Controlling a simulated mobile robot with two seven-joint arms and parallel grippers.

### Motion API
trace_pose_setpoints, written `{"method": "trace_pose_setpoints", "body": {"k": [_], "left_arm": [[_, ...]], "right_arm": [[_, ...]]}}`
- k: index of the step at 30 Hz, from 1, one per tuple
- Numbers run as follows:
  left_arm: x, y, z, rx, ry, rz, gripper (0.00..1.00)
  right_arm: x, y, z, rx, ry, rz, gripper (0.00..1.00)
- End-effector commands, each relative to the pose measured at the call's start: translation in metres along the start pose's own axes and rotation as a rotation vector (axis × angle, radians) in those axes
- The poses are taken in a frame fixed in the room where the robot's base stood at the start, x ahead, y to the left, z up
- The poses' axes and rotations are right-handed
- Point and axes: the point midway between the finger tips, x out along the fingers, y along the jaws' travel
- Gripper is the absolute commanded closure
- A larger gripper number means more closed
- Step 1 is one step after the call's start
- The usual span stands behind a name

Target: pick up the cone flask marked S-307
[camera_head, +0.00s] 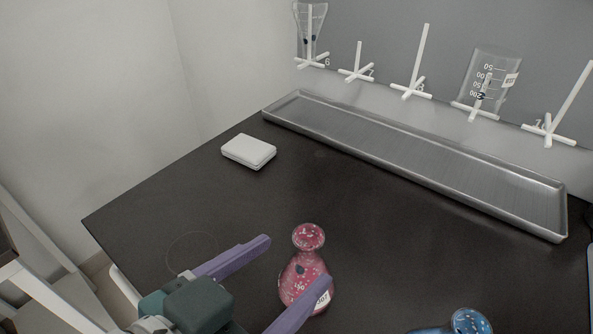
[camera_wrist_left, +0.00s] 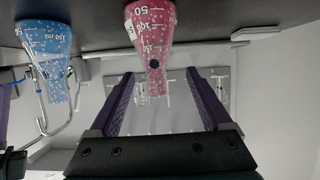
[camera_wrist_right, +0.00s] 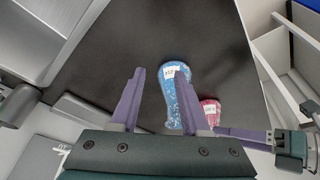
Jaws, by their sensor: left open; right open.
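A pink cone flask (camera_head: 300,270) stands upright on the black table, its white label only partly legible and seeming to end in "07". My left gripper (camera_head: 294,255) is open at the flask. One finger is to the left of it and the other passes in front of its lower body. In the left wrist view the pink flask (camera_wrist_left: 152,40) appears upside down, its neck between the open fingers (camera_wrist_left: 159,74). My right gripper (camera_wrist_right: 160,72) is open; its right finger overlaps a blue labelled flask (camera_wrist_right: 171,100) in view. I cannot tell whether they touch.
The blue flask (camera_head: 470,321) is cut off at the head view's bottom edge. A long metal tray (camera_head: 400,150) lies at the back, below a wall rack of white pegs (camera_head: 411,88) holding upturned glassware. A small white box (camera_head: 248,151) sits at the left; the middle table is clear.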

Motion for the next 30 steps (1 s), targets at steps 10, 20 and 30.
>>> {"method": "trace_pose_setpoints", "body": {"k": [10, 20, 30], "left_arm": [[0.04, 0.002, 0.005, 0.001, 0.0, -0.001, 0.18], [0.078, 0.004, 0.011, 0.0, -0.001, -0.001, 0.18], [0.078, 0.004, 0.01, 0.0, -0.002, -0.001, 0.31]], "right_arm": [[0.01, 0.004, 0.005, -0.01, -0.003, 0.011, 0.54], [0.021, 0.002, 0.008, -0.007, -0.003, 0.008, 0.54], [0.021, 0.0, 0.008, -0.002, -0.002, 0.003, 0.54]]}}
